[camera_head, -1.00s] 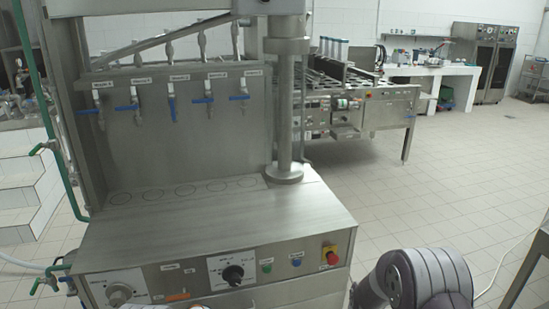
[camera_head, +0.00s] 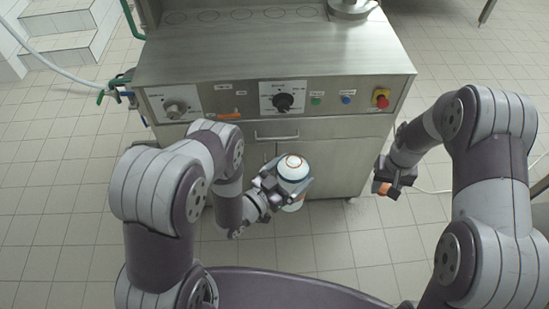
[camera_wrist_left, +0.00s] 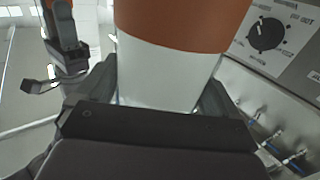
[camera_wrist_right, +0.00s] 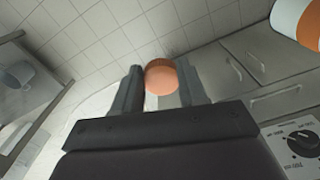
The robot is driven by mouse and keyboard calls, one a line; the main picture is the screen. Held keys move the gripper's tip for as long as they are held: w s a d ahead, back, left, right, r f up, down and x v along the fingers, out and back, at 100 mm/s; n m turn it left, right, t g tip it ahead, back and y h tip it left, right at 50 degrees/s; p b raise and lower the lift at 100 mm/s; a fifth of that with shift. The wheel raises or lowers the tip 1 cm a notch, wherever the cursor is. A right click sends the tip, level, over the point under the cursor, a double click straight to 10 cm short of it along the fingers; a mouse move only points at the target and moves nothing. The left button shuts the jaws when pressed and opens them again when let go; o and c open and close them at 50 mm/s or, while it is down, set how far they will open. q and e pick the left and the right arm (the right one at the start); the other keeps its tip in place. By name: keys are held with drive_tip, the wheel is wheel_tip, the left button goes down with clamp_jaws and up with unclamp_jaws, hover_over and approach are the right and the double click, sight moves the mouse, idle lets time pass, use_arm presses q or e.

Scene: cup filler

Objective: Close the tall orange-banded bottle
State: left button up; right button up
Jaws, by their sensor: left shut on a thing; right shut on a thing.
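The tall bottle (camera_head: 294,168) is white with orange bands and stands upright in the head view. My left gripper (camera_head: 286,184) is shut around its side; the white body and a wide orange band (camera_wrist_left: 185,22) fill the left wrist view. The bottle's top faces the head camera and shows a thin brown-orange ring. My right gripper (camera_head: 384,187) is shut on a small round orange cap (camera_wrist_right: 161,78), to the right of the bottle and apart from it. Part of the bottle also shows at the top right of the right wrist view (camera_wrist_right: 298,22).
The steel filling machine (camera_head: 270,50) stands just behind the bottle, with knobs, buttons and a red emergency stop (camera_head: 381,97) on its front panel. A drawer and cabinet doors are below. Tiled floor (camera_head: 370,250) lies open around it.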

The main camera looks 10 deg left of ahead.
idle(0.3)
drive_tip(key=w+a+r+n, duration=0.2)
drive_tip(key=a+r+n, duration=0.2)
drive_tip(key=a+r, duration=0.55)
wheel_tip(320, 180, up, 7)
drive_tip(key=n, duration=0.3)
hover_over(301, 169)
drive_tip(key=shift+f, duration=0.1)
drive_tip(key=shift+f, duration=2)
drive_tip(key=shift+f, duration=0.15)
drive_tip(key=shift+f, duration=0.8)
